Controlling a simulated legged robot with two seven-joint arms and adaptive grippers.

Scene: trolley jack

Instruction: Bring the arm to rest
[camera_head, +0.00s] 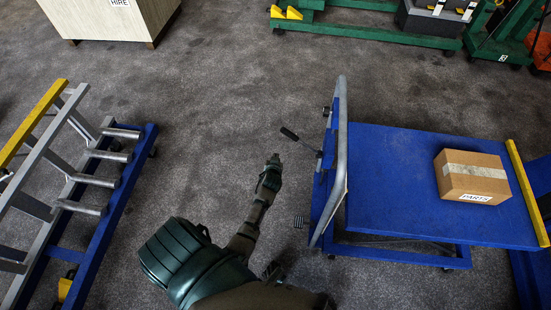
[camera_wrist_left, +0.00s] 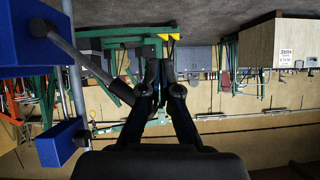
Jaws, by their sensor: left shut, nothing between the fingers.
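My left arm (camera_head: 190,260) reaches forward from the bottom of the head view. Its gripper (camera_head: 273,162) is shut and empty, over the open grey floor. It is left of the blue trolley (camera_head: 390,190) and apart from it. In the left wrist view the dark fingers (camera_wrist_left: 160,80) are together, with nothing between them. The trolley has a grey upright handle (camera_head: 341,130) and a lever with a black grip (camera_head: 290,133), a little beyond and right of the gripper. My right gripper does not show.
A cardboard box (camera_head: 474,177) sits on the trolley's deck. A blue rack with grey bars (camera_head: 100,180) stands at left. A wooden crate (camera_head: 110,22) and green equipment (camera_head: 370,35) stand at the back. Floor between rack and trolley is clear.

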